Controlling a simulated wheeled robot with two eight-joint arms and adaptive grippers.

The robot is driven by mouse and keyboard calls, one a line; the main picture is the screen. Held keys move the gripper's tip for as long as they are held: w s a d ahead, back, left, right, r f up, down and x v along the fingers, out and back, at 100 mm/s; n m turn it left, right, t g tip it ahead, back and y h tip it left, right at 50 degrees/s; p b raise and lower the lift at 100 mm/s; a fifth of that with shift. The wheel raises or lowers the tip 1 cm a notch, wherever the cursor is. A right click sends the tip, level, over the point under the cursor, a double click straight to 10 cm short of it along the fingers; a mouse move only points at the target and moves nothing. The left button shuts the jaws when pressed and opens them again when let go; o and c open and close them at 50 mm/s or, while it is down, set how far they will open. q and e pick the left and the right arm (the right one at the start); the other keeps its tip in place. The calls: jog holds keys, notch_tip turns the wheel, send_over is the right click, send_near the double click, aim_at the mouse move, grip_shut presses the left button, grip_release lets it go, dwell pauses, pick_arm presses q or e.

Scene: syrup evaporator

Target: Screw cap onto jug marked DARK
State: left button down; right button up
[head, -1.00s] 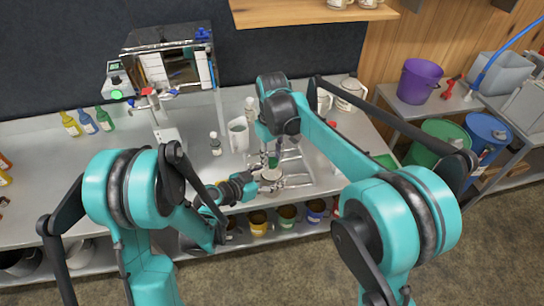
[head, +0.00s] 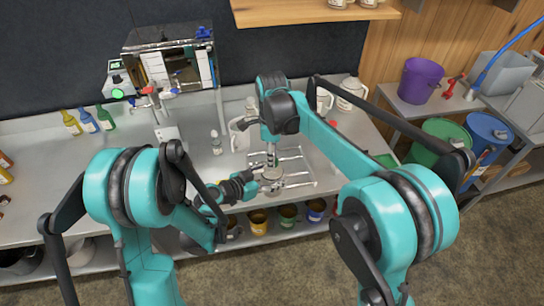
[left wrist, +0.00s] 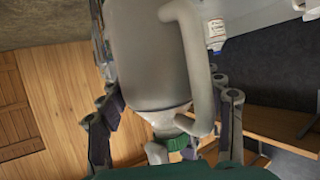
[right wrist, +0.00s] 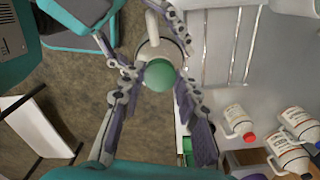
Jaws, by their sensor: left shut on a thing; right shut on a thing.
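A pale jug (head: 272,175) is held low over the bench's front edge by my left gripper (head: 259,181). In the left wrist view the grey jug (left wrist: 150,55) with its looped handle fills the space between the left fingers (left wrist: 170,105). My right gripper (head: 271,158) is directly above the jug, pointing down. In the right wrist view it is shut on a green cap (right wrist: 159,75), with the pale jug beneath. The cap (left wrist: 179,141) is at the neck in the left wrist view; its seating is unclear. No DARK marking is readable.
White jugs (right wrist: 239,121) stand on the bench to the right; one has a red cap. Metal rails (head: 295,182) lie beside the held jug. A white pitcher (head: 238,134) and a small bottle (head: 216,143) stand behind. Several cans line the lower shelf (head: 258,222).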

jog(key=m, duration=0.4)
jog(key=shift+w+m, duration=0.1)
jog(key=shift+m, duration=0.3)
jog(key=m, duration=0.4)
jog(key=o, duration=0.7)
jog(key=shift+c, duration=0.2)
jog(key=shift+r, duration=2.25)
jog(key=shift+c, duration=0.2)
